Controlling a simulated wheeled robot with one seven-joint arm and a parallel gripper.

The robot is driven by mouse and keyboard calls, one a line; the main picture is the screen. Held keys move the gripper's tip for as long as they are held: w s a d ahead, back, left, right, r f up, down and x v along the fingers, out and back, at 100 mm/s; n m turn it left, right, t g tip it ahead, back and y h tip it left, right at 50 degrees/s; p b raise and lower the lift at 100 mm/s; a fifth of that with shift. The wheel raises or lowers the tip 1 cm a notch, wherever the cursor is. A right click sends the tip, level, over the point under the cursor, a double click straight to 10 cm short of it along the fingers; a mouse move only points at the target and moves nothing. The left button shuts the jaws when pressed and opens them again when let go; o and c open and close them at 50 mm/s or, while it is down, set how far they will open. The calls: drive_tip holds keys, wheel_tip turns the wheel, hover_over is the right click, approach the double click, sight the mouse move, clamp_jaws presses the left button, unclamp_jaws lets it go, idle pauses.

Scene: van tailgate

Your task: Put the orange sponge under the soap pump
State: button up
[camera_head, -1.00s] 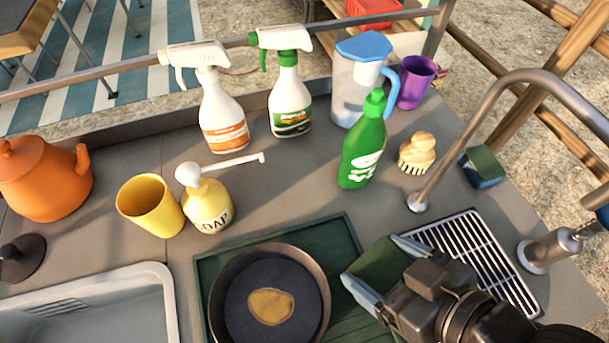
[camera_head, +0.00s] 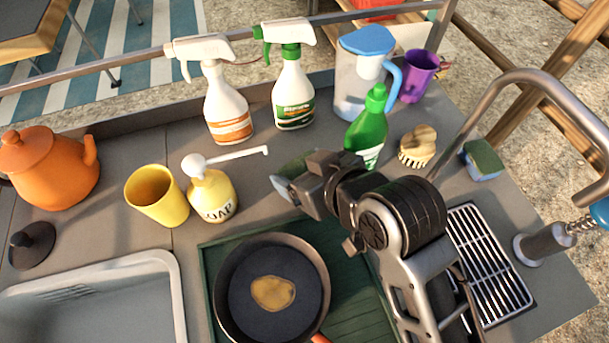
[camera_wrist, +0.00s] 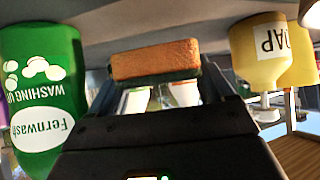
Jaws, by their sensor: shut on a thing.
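The orange sponge (camera_wrist: 155,60) is held in my gripper (camera_wrist: 158,88), its orange side showing in the wrist view. In the head view its green scouring side (camera_head: 296,166) partly shows at my gripper (camera_head: 288,183); the rest is hidden by the gripper. The soap pump (camera_head: 210,192) is a yellow bottle with a white head and a long spout pointing right. It stands upright left of my gripper, and the sponge is a little right of the spout tip. The pump also shows in the wrist view (camera_wrist: 258,62). Whether the sponge touches the counter I cannot tell.
A green washing-up bottle (camera_head: 368,132) stands just behind my gripper. Two spray bottles (camera_head: 226,105) (camera_head: 292,95) stand at the back. A yellow cup (camera_head: 157,196) is left of the pump, a pan (camera_head: 232,312) in front. A blue sponge (camera_head: 482,162) lies far right. Counter below the spout is clear.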

drive_tip(key=shift+f, duration=1.65)
drive_tip(key=o, duration=1)
drive_tip(key=shift+f, duration=0.1)
drive_tip(key=shift+c, duration=0.2)
drive_tip(key=shift+s+d+r, duration=0.1)
drive_tip(key=shift+s+r, duration=0.05)
drive_tip(key=shift+r, duration=0.05)
drive_tip(key=v, duration=1.1)
drive_tip(key=shift+s+r, duration=0.25)
drive_tip(key=shift+d, duration=0.15)
